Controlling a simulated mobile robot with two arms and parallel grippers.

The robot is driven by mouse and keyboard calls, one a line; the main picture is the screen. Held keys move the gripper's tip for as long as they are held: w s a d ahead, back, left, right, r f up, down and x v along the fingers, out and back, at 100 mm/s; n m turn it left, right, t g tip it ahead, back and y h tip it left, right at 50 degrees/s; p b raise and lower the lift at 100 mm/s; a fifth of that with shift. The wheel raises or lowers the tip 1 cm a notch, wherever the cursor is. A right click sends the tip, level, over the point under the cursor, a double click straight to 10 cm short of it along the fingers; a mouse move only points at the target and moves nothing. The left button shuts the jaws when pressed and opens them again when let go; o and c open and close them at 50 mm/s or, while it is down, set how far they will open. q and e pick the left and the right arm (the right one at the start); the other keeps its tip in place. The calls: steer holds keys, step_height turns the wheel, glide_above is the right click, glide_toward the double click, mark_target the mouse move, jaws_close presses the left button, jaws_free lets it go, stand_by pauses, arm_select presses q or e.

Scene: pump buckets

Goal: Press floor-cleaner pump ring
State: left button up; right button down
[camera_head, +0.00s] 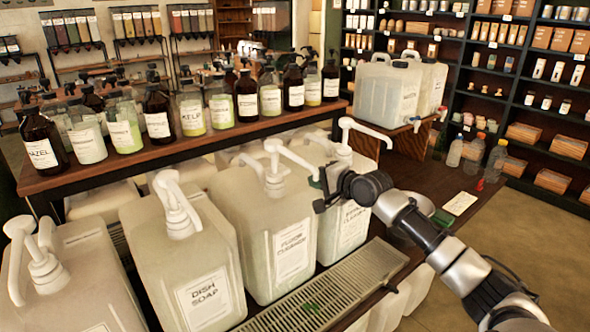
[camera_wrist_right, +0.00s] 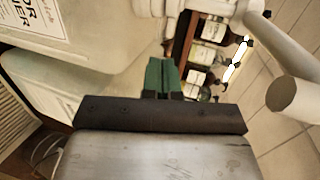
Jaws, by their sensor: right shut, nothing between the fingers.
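The floor-cleaner bucket (camera_head: 275,225) is a translucent white jug with a label, second of the pump buckets from the right in the head view. Its white pump (camera_head: 275,168) stands upright on top, with the spout pointing right. My right gripper (camera_head: 322,181) is shut and empty, just right of this pump, between it and the rightmost bucket. In the right wrist view the green fingertips (camera_wrist_right: 161,75) are together, apart from the white pump spout (camera_wrist_right: 293,97). The floor-cleaner bucket's label (camera_wrist_right: 40,18) shows at upper left. The pump ring is hard to make out. My left gripper is not in view.
The rightmost cleaner bucket (camera_head: 345,225) and its pump (camera_head: 345,140) stand close beside my right gripper. The dish soap bucket (camera_head: 190,262) is to the left. A shelf (camera_head: 215,136) of bottles runs behind. A metal drip grate (camera_head: 325,300) lies in front.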

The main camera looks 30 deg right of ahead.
mark_target(285, 172)
steer(key=x, duration=0.2)
steer(key=p+x, duration=0.1)
steer(key=x, duration=0.2)
steer(key=r+p+x, duration=0.1)
steer(key=x, duration=0.2)
steer(key=shift+w, duration=0.25)
